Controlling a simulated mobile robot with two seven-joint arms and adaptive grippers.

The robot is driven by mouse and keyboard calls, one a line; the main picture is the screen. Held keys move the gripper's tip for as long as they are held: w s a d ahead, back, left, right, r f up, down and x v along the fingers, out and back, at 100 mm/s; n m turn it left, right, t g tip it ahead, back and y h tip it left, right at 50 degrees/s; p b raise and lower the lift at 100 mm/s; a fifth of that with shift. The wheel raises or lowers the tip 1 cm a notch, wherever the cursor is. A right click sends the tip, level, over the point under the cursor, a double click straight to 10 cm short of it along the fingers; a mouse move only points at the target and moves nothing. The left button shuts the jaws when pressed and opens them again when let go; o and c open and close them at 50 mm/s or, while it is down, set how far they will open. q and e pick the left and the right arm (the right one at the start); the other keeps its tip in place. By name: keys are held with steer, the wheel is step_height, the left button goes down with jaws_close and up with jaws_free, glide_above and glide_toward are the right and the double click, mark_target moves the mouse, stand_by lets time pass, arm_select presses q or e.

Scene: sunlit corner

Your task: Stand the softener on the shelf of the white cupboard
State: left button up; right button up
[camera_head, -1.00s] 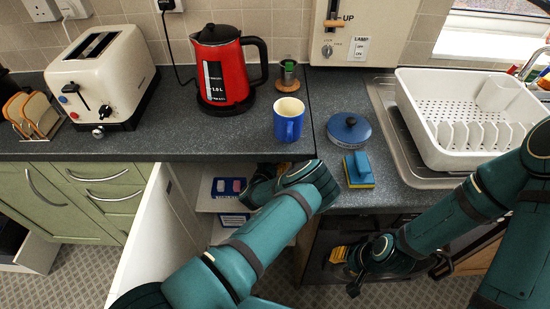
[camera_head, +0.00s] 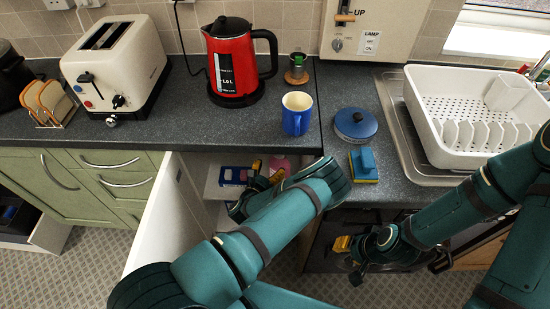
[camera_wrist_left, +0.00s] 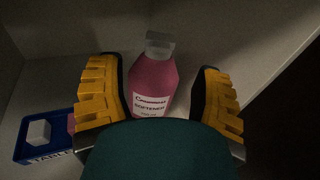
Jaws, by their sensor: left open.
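The softener (camera_wrist_left: 153,85) is a pink bottle with a grey cap and white label. In the left wrist view it stands upright on the pale shelf (camera_wrist_left: 75,75) inside the white cupboard. My left gripper (camera_wrist_left: 160,100) is open, with one yellow finger on each side of the bottle and gaps visible between. In the head view, a pink part of the softener (camera_head: 282,164) shows beside my left gripper (camera_head: 266,172), under the counter edge. The cupboard's white door (camera_head: 165,220) is open on the left. My right gripper (camera_head: 345,246) hangs low; its jaw is unclear.
A blue box (camera_wrist_left: 45,138) sits on the shelf left of the softener. Above, the counter holds a red kettle (camera_head: 232,65), a blue mug (camera_head: 297,113), a blue round lidded thing (camera_head: 356,124) and a sponge (camera_head: 363,165). A dish rack (camera_head: 480,115) stands at right.

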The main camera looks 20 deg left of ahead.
arm_select(q)
steer(key=s+a+n+g+y, duration=0.6)
steer(key=s+a+n+y, duration=0.45)
steer(key=a+y, duration=0.4)
steer(key=s+f+n+g, duration=0.2)
steer(key=s+n+g, duration=0.9)
steer(key=s, duration=0.4)
steer(key=s+d+n+g+h, duration=0.35)
steer(key=d+h, duration=0.25)
steer(key=d, duration=0.2)
steer(key=s+d+n+g+h, duration=0.2)
steer(key=s+d+n+h, duration=0.3)
steer(key=d, duration=0.3)
steer(key=w+d+r+n+t+h, duration=0.5)
steer(key=w+d+r+n+t, duration=0.2)
steer(key=w, duration=0.4)
steer(key=shift+w+d+r+n, duration=0.2)
steer(key=shift+w+d+n, duration=0.2)
steer(key=shift+d+n, duration=0.5)
steer(key=shift+h, duration=0.25)
